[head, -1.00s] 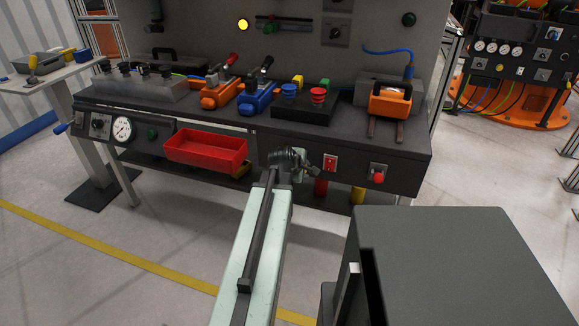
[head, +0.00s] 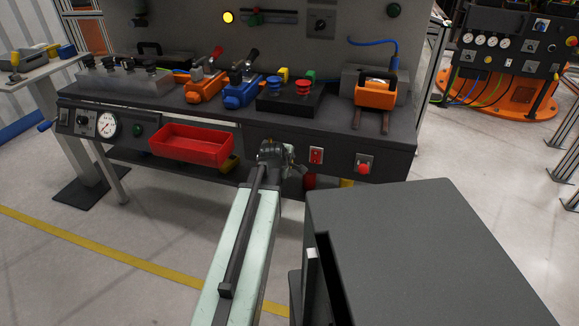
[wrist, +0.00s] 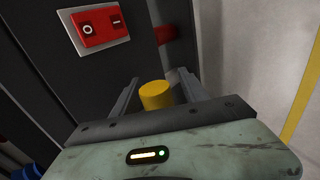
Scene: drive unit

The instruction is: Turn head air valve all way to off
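No part is clearly marked as the head air valve. A small blue handle (head: 45,126) sticks out at the bench's left end, near a round gauge (head: 107,124) and a dark knob (head: 81,122) on the front panel. My gripper (head: 291,168) is low in front of the bench, just left of the red switch (head: 316,156), far from the blue handle. In the wrist view my gripper (wrist: 157,90) has its fingers apart. A yellow cylinder (wrist: 156,95) shows between them, apparently beyond. The red switch (wrist: 100,28), marked O and I, is at upper left.
The bench top holds an orange clamp (head: 205,88), a blue clamp (head: 240,92) and a black button box (head: 290,98). A red bin (head: 191,143) hangs at the front. A red push button (head: 364,167) is at right. Open floor lies at left, with a yellow line (head: 100,252).

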